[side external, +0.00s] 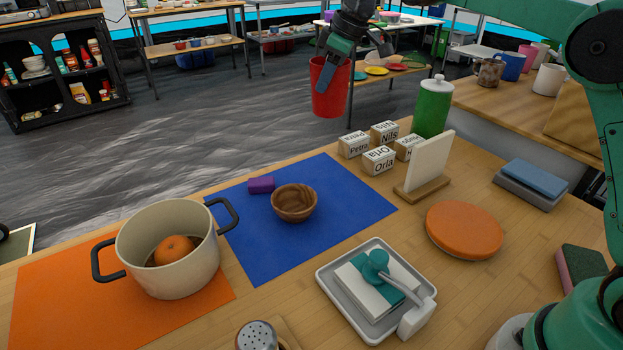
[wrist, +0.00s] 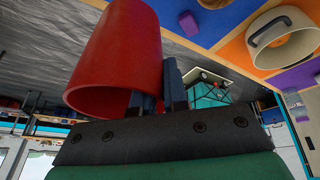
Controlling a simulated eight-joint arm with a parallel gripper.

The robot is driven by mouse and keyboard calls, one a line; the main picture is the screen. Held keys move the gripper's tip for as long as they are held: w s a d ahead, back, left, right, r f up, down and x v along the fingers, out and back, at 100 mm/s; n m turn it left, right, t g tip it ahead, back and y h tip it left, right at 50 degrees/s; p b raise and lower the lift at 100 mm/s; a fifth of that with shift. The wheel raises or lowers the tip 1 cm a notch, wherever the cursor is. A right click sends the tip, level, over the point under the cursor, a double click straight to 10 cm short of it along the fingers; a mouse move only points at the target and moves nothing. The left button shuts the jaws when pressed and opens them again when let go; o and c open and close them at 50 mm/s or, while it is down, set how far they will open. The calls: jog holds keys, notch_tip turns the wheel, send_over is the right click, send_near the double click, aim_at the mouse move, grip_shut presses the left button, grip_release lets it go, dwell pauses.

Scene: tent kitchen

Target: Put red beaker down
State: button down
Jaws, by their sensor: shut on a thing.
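The red beaker (side external: 329,88) is held in my gripper (side external: 338,72), high at the top middle of the side external view. It looks roughly upright and clear of the table. In the wrist view the red beaker (wrist: 118,55) fills the upper left, with its open rim toward the gripper. My gripper (wrist: 160,95) is shut on the beaker's wall, one finger partly hidden by it. The wooden table (side external: 330,255) lies below and nearer the camera.
On the table are a blue mat (side external: 340,190) with a wooden bowl (side external: 294,203) and purple block (side external: 261,185), a pot (side external: 170,270) on an orange mat (side external: 50,290), name blocks (side external: 379,160), a green bottle (side external: 432,108), a tray (side external: 330,285) and an orange disc (side external: 464,230).

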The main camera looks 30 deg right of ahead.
notch_tip(320, 180, down, 15)
jog(key=shift+f, duration=0.2)
dwell(0.3)
jog(key=c, duration=0.9)
grip_release()
jog(key=shift+f, duration=0.1)
jog(key=v, duration=1.2)
jog(key=s+a+f+m+t+h, duration=0.2)
jog(key=s+m, duration=0.6)
jog(key=s, duration=0.9)
jog(key=shift+a+f+t, duration=0.25)
jog(key=shift+a+t, duration=0.25)
jog(key=shift+t, duration=0.1)
